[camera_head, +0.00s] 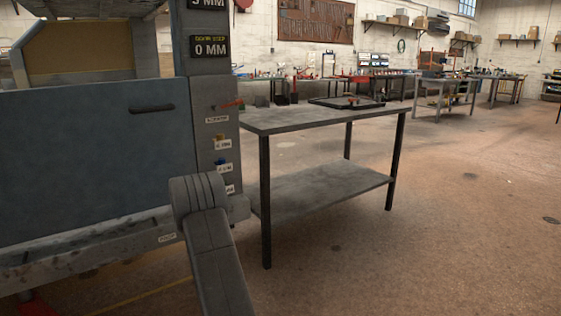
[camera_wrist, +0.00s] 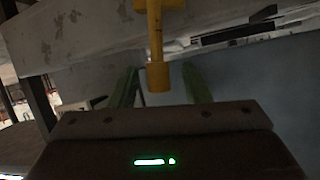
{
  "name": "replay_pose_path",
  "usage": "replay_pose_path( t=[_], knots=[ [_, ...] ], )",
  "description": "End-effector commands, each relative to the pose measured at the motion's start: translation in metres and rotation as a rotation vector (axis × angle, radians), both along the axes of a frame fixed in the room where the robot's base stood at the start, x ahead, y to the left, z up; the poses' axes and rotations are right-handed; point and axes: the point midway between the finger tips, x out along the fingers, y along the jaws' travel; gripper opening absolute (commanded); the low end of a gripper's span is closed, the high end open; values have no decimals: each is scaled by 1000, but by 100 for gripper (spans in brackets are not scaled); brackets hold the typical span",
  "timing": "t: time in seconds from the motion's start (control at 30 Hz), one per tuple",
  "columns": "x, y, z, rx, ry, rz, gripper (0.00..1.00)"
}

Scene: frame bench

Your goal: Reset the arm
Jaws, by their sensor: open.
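My arm link (camera_head: 215,245) rises in the lower middle of the head view; my gripper is not visible there. In the wrist view my gripper (camera_wrist: 160,88) is open, with its two green fingers apart. A yellow rod-like part (camera_wrist: 157,76) with a thicker end reaches down from the top of that view and appears between the fingers. I cannot tell whether either finger touches it. No object is seen clamped in the fingers.
A blue-grey door panel (camera_head: 80,165) and a grey post (camera_head: 200,105) with a "0 MM" display (camera_head: 210,48) stand at left. A grey metal table (camera_head: 300,119) bears a black tray (camera_head: 345,102). The floor (camera_head: 470,230) at right is clear.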

Motion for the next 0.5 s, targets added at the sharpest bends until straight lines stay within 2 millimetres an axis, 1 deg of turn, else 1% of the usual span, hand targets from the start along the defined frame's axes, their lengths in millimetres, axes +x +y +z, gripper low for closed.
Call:
replay_pose_path(
  t=[0.33, 0.5],
  knots=[
    [-1, -1, 1, 1, 0, -1, 43],
    [-9, -5, 3, 0, -1, 0, 43]
  ],
)
